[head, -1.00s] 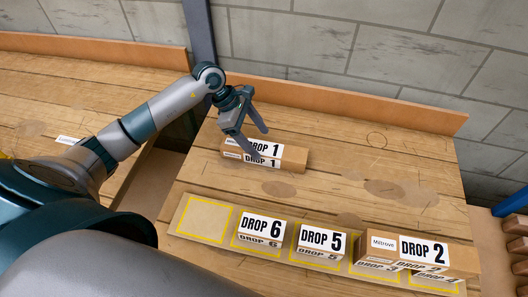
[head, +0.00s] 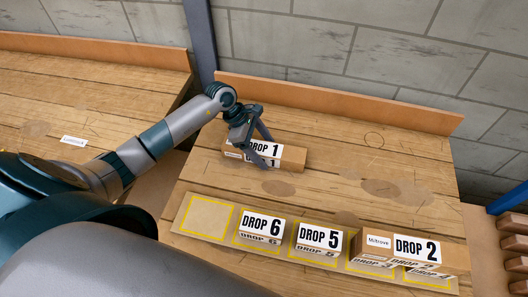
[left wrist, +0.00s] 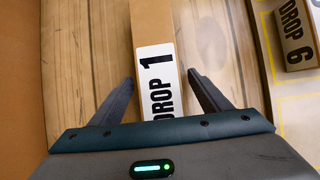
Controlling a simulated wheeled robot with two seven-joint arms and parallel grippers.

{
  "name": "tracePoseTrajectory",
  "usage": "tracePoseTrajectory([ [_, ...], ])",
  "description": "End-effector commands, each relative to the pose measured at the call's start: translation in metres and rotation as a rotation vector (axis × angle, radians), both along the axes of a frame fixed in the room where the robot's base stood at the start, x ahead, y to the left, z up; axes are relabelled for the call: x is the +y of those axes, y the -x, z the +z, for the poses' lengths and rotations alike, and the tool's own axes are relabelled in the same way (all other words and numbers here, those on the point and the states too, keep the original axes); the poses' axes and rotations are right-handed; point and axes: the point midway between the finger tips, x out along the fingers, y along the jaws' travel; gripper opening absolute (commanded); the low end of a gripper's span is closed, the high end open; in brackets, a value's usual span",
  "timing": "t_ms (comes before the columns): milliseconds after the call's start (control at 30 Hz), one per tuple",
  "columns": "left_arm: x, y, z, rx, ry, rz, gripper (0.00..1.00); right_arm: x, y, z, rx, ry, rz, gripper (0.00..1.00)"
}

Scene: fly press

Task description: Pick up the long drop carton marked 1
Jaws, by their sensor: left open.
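The long brown carton with the white DROP 1 label (head: 292,156) lies on the wooden bench near its back. My left gripper (head: 262,152) is open and above the carton in the head view, hiding part of its label. In the left wrist view, the DROP 1 carton (left wrist: 152,25) lies between the two spread fingers of my left gripper (left wrist: 165,85), one on each side with a gap. Whether the fingertips reach down beside it I cannot tell. My right gripper is not in view.
A board with yellow-outlined spaces (head: 205,217) lies along the bench front. It carries cartons DROP 6 (head: 262,223), DROP 5 (head: 319,236) and others, with a long DROP 2 carton (head: 418,249) at the right. A raised ledge (head: 340,104) and grey wall stand behind.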

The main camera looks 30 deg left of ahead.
Motion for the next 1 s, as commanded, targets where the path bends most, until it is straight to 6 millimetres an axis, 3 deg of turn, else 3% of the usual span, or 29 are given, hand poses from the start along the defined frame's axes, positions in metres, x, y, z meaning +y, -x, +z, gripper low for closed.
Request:
tracePoseTrajectory([
  [133,0.000,0.000,0.000,0.000,0.000,0.000,0.70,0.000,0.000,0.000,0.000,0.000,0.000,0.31],
  [400,0.000,-0.001,0.001,-0.002,0.000,0.000,0.06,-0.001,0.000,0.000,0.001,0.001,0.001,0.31],
  [433,0.000,-0.001,0.001,-0.002,0.000,0.000,0.03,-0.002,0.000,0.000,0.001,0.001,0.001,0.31],
  [767,0.000,-0.001,0.005,-0.004,0.000,-0.001,0.03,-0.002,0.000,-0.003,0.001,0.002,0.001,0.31],
  [1000,0.001,-0.002,0.026,-0.007,-0.002,-0.002,0.03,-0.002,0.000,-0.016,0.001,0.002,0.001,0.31],
])
